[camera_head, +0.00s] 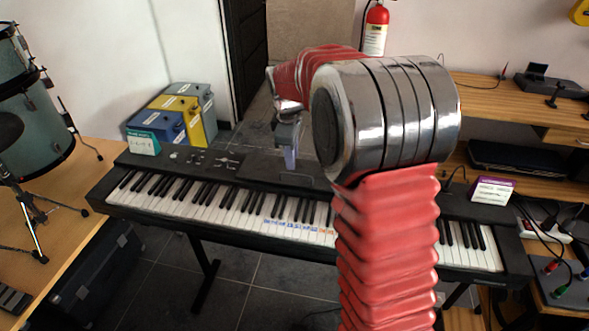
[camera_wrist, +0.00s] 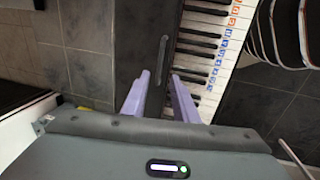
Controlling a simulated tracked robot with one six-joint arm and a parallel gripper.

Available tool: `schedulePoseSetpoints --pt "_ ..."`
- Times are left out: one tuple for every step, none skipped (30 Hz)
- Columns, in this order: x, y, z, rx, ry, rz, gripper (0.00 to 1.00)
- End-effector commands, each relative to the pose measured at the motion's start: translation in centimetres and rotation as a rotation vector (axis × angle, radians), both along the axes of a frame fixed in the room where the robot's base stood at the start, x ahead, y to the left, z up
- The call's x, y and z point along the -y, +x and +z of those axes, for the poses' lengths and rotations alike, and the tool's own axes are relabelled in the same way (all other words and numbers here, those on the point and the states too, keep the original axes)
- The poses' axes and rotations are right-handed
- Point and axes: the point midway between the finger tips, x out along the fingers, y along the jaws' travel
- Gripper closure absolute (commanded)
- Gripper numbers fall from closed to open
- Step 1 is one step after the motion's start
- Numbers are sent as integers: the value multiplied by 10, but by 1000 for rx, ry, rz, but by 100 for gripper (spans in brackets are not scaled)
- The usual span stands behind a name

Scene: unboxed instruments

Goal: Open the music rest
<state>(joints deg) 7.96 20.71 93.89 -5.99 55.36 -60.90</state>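The black keyboard (camera_head: 130,212) stands level on dark legs. A flat dark panel, which looks like the folded music rest (camera_head: 256,172), lies on its top behind the keys. In the wrist view the keyboard's dark top (camera_wrist: 137,45) carries a narrow raised grey bar (camera_wrist: 163,62), perhaps the rest's grip. My gripper (camera_head: 289,158) hangs over the panel in the head view. In the wrist view my gripper (camera_wrist: 160,84) is open, its two lilac fingers apart with nothing clearly held between them. Whether the fingers touch the panel cannot be told. My arm hides part of the keyboard's right half.
Blue, yellow and grey boxes (camera_head: 180,112) stand behind the keyboard's left end. A teal box (camera_head: 143,143) and a purple-white box (camera_head: 491,190) sit near its ends. A drum (camera_head: 30,75) is left; a wooden desk (camera_head: 510,110) is right.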

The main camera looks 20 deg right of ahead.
Motion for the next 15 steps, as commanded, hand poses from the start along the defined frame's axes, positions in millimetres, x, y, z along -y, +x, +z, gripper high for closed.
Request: schedulePoseSetpoints --pt "1 0 -9 -4 0 0 74" --pt "1 1 -14 -4 1 0 74" --pt "2 2 -20 -4 0 0 74" --pt "3 3 -24 -4 1 0 74" --pt "3 3 -29 -4 1 0 74" --pt "4 5 -35 -4 0 0 74" --pt "4 5 -39 -4 0 0 74" --pt "5 6 -43 -4 0 0 74" --pt "6 7 -47 -2 0 0 74" --pt "6 8 -51 -2 0 0 74" --pt "6 8 -54 -2 0 -1 74" --pt "7 9 -57 -3 -1 0 74" --pt "7 9 -59 -2 0 -1 74" --pt "7 9 -61 -1 0 -1 74" --pt "8 10 -62 -1 0 -1 74"
